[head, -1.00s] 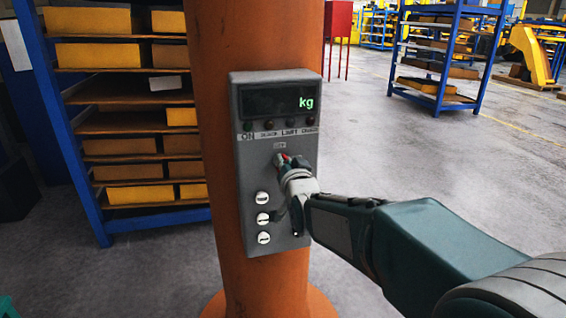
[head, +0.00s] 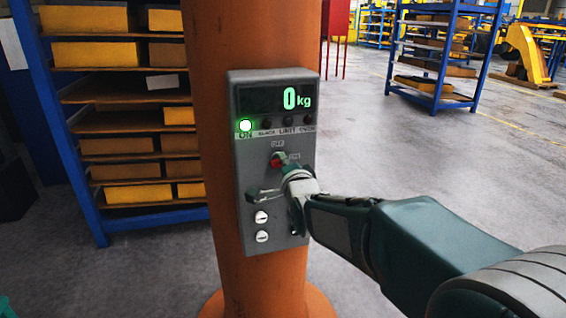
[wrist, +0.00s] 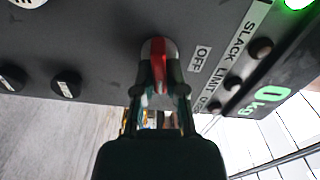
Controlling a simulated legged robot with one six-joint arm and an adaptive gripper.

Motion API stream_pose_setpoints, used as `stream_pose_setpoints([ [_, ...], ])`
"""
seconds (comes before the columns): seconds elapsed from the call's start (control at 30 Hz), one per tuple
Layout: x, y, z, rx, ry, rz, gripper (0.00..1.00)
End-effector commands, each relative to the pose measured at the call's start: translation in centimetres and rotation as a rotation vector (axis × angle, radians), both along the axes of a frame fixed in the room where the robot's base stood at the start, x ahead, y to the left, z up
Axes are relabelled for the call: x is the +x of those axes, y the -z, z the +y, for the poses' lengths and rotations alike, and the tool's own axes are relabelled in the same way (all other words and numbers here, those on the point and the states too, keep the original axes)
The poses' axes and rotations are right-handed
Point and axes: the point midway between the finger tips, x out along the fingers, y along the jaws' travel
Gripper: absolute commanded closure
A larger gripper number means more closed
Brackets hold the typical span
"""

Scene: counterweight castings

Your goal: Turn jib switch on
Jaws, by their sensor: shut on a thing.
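The jib switch (head: 276,160) is a rotary knob with a red grip bar on a grey control box (head: 243,185). It also shows in the wrist view (wrist: 158,62), its bar beside an OFF label (wrist: 201,59). My gripper (head: 283,168) is shut on the switch. In the wrist view its two fingertips (wrist: 158,88) pinch the bar from both sides. The green ON lamp (head: 245,126) is lit, and the display (head: 290,99) reads 0 kg. In the head view my gripper hides part of the knob and the front of the box.
The box is fixed to an orange column (head: 212,45). Blue shelving (head: 70,140) with yellow boxes stands at left. Open floor (head: 400,150) lies to the right.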

Motion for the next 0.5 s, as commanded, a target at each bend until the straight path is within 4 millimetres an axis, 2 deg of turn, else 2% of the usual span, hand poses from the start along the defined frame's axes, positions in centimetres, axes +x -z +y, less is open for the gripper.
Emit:
stream_pose_setpoints([
  [0.2,0.04,0.38,-0.13,0.125,0.002,0.042,1.0],
  [0.5,0.03,0.56,-0.19,0.211,0.002,0.069,1.0],
])
